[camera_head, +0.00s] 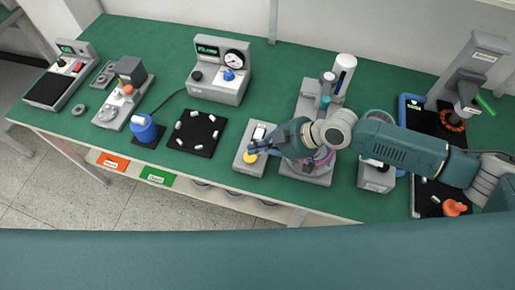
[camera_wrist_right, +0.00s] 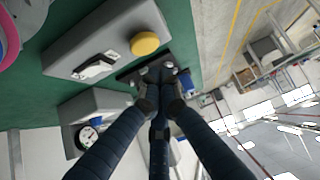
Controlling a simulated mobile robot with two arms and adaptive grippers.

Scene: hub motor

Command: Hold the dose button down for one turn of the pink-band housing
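The dose button appears to be the round yellow button (camera_head: 250,158) on a grey box (camera_head: 243,169) with a white rocker switch, at the table's front middle. It also shows in the right wrist view (camera_wrist_right: 145,43). My right gripper (camera_head: 254,149) is just beside the button in the head view. In the right wrist view its fingers (camera_wrist_right: 160,78) are drawn together with nothing between them, apart from the button in the picture. The pink-band housing (camera_head: 322,158) sits on a grey stand right of the box, partly hidden by my right arm. My left gripper is out of view.
A black mat (camera_head: 198,134) with several small white parts lies left of the box. A gauge unit (camera_head: 219,88) stands behind it. A grey column fixture (camera_head: 343,75) rises behind the housing. Green table (camera_head: 150,45) is clear at the back.

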